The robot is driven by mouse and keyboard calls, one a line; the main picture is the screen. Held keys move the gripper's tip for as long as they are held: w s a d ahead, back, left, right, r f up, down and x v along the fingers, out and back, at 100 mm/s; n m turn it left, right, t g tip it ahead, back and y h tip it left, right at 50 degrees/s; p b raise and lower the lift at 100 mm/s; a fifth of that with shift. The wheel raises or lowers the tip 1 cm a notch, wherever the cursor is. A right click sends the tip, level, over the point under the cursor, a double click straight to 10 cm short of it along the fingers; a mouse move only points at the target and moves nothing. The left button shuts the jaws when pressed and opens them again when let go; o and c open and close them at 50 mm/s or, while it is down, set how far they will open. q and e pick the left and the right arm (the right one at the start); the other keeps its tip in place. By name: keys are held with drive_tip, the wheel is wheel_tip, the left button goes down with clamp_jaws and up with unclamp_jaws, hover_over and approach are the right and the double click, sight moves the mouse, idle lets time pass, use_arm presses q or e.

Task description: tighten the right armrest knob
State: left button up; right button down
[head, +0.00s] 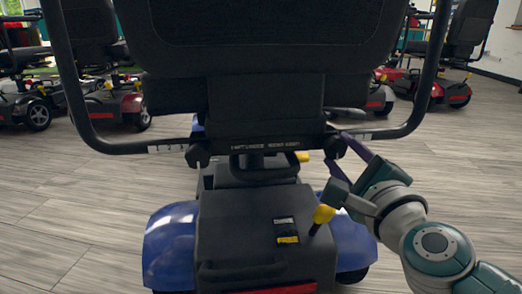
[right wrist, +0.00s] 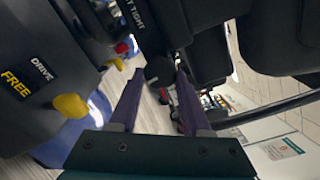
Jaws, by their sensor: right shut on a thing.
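The right armrest knob (head: 335,147) is black and sits under the seat back, at the right end of the armrest cross bar (head: 265,143). My right gripper (head: 337,151) reaches in from the right with its purple fingers at this knob. In the right wrist view, the knob (right wrist: 159,70) shows dark between the two fingertips (right wrist: 160,73), and the gripper is shut on it. The fingers partly hide the knob, and its turn angle cannot be told. My left gripper is not in view.
The left knob (head: 197,156) hangs at the bar's other end. The black armrest tube (head: 428,80) rises at the right.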

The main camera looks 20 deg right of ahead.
drive_tip(key=shift+m, duration=0.6)
drive_tip(key=shift+c, duration=1.8)
unclamp_jaws()
drive_tip(key=shift+s, duration=0.1)
drive_tip(key=shift+s+a, duration=0.1)
drive_tip(key=shift+s, duration=0.25)
drive_tip(key=p+v, duration=0.2)
drive_tip(key=v, duration=0.7)
